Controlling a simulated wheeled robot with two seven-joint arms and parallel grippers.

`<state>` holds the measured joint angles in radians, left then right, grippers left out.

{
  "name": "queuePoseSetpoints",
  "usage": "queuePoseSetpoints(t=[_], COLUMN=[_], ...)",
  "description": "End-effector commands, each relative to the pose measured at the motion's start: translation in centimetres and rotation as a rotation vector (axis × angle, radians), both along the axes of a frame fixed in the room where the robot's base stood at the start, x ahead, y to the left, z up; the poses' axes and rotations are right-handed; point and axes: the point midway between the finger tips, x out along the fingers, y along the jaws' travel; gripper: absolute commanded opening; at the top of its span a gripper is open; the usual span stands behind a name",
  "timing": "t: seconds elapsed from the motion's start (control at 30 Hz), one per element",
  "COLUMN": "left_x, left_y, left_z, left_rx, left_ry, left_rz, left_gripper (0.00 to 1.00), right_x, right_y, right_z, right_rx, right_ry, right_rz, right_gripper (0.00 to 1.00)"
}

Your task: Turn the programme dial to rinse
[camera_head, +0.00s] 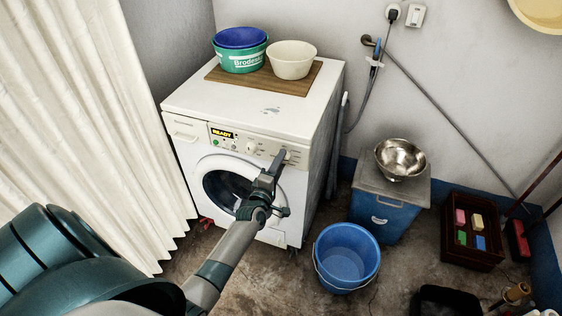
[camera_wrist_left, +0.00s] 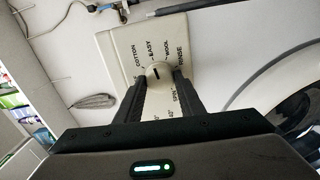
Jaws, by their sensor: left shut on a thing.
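The white washing machine (camera_head: 300,115) stands against the wall, with a lit display (camera_head: 222,133) reading READY. In the left wrist view the round pale programme dial (camera_wrist_left: 157,70) has a short dark mark on its face. The mark runs nearly upright in that picture, roughly in line with EASY; its exact setting is hard to tell. RINSE (camera_wrist_left: 180,56) is printed to the right of WOOL. My left gripper (camera_head: 281,158) is at the right end of the control panel, its two fingers shut on the sides of the dial. In the head view the gripper mostly hides the dial. My right gripper is not in view.
A second knob (camera_head: 251,149) sits left of the gripper on the panel. Basins (camera_head: 291,60) stand on a board on top of the machine. A blue bucket (camera_head: 346,258) and a blue box with a metal bowl (camera_head: 400,158) stand to the right. A white curtain (camera_head: 90,120) hangs left.

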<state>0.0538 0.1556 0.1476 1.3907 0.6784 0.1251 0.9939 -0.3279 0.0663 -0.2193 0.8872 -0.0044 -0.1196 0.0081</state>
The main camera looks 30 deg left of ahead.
Motion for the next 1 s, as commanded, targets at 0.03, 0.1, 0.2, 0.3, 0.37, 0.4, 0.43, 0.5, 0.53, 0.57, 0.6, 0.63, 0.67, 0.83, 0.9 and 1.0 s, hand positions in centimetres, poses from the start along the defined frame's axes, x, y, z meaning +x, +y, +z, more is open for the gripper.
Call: queuePoseSetpoints(t=[0.03, 0.1, 0.2, 0.3, 0.37, 0.4, 0.43, 0.5, 0.53, 0.57, 0.6, 0.63, 0.67, 0.83, 0.9, 1.0], left_x=[0.0, 0.0, 0.0, 0.0, 0.0, 0.0, 0.0, 0.0, 0.0, 0.0, 0.0, 0.0, 0.0, 0.0, 0.0, 0.0], left_y=[-0.1, -0.1, -0.1, -0.1, -0.1, -0.1, -0.1, -0.1, -0.1, -0.1, -0.1, -0.1, -0.1, -0.1, -0.1, -0.1], left_z=[0.0, 0.0, 0.1, 0.1, 0.1, 0.1, 0.1, 0.1, 0.1, 0.1, 0.1, 0.1, 0.1, 0.1, 0.1, 0.1], left_rx=[0.043, 0.107, 0.2, 0.292, 0.348, 0.385, 0.411, 0.476, 0.503, 0.532, 0.567, 0.597, 0.624, 0.781, 0.846, 0.938], left_ry=[0.012, 0.028, 0.049, 0.072, 0.086, 0.094, 0.101, 0.116, 0.123, 0.13, 0.138, 0.145, 0.152, 0.189, 0.204, 0.226], left_rz=[-0.001, -0.001, -0.001, -0.001, -0.001, -0.001, -0.001, -0.001, -0.001, -0.001, -0.001, -0.001, -0.002, -0.002, -0.002, -0.002], left_gripper=[0.13, 0.13, 0.13, 0.13, 0.13, 0.13, 0.13, 0.13, 0.13, 0.13, 0.13, 0.13, 0.13, 0.13, 0.13, 0.13], right_x=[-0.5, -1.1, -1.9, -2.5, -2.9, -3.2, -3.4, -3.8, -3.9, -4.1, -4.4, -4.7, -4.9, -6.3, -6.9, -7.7], right_y=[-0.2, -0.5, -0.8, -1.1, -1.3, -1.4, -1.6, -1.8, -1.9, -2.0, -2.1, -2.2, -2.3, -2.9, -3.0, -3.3], right_z=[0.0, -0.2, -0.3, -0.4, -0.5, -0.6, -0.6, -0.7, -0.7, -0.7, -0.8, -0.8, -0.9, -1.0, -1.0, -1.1], right_rx=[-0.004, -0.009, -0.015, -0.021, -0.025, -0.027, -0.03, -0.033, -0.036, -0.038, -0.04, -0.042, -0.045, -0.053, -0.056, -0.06], right_ry=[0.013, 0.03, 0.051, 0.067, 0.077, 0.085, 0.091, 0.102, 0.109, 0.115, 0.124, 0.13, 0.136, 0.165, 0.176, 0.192], right_rz=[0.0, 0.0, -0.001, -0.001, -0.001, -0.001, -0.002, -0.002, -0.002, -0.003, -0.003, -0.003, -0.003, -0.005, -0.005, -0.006], right_gripper=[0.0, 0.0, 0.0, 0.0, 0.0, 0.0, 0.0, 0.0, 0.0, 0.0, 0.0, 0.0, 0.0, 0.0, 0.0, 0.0])
